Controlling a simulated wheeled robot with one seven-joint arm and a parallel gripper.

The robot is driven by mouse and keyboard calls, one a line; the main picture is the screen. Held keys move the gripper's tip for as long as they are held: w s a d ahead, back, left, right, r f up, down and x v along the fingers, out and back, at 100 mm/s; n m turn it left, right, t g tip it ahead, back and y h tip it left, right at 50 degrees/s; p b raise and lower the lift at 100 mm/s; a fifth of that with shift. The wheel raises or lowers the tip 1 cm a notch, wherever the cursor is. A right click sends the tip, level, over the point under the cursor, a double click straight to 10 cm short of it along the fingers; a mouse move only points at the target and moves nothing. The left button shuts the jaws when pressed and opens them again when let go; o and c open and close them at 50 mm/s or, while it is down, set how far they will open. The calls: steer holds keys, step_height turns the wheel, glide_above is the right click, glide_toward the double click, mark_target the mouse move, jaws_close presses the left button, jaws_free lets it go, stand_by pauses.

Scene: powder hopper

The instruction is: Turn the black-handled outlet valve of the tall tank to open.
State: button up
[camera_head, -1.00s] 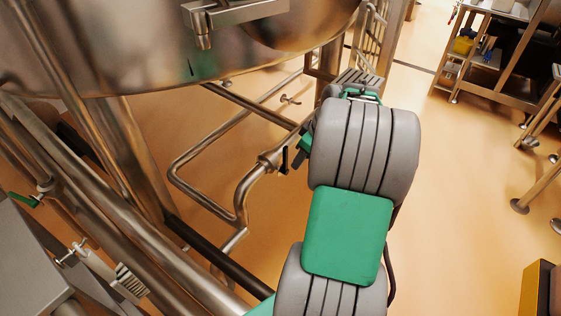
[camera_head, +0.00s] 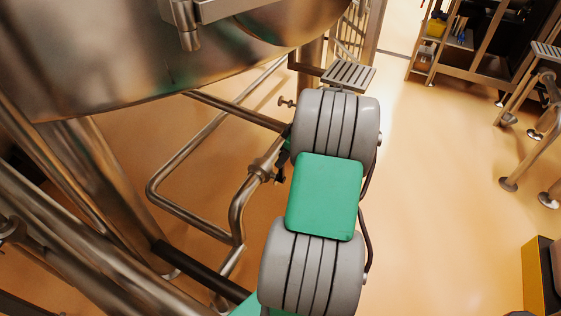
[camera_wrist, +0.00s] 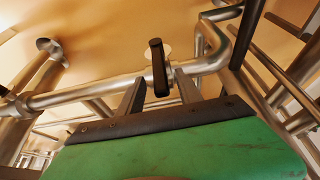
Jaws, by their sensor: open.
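The tall steel tank (camera_head: 130,55) fills the upper left of the head view. Its outlet pipe (camera_head: 237,205) runs below it and carries a valve (camera_head: 263,170) with a small black handle (camera_head: 281,168), partly hidden by my arm. In the wrist view the black handle (camera_wrist: 158,66) stands upright in the picture, in front of a horizontal steel pipe (camera_wrist: 95,92). My gripper (camera_wrist: 159,78) is open, with one finger on each side of the handle's lower part. I cannot tell whether either finger touches it.
Steel pipes (camera_head: 185,205) loop around the valve close to my arm. A grated step (camera_head: 349,75) lies beyond my arm. A steel rack (camera_head: 465,70) and a yellow-and-black box (camera_head: 540,275) stand at the right. The floor between is clear.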

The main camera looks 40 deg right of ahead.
steer(key=x, duration=0.3)
steer(key=shift+c, duration=0.3)
jaws_close()
stand_by(1.1)
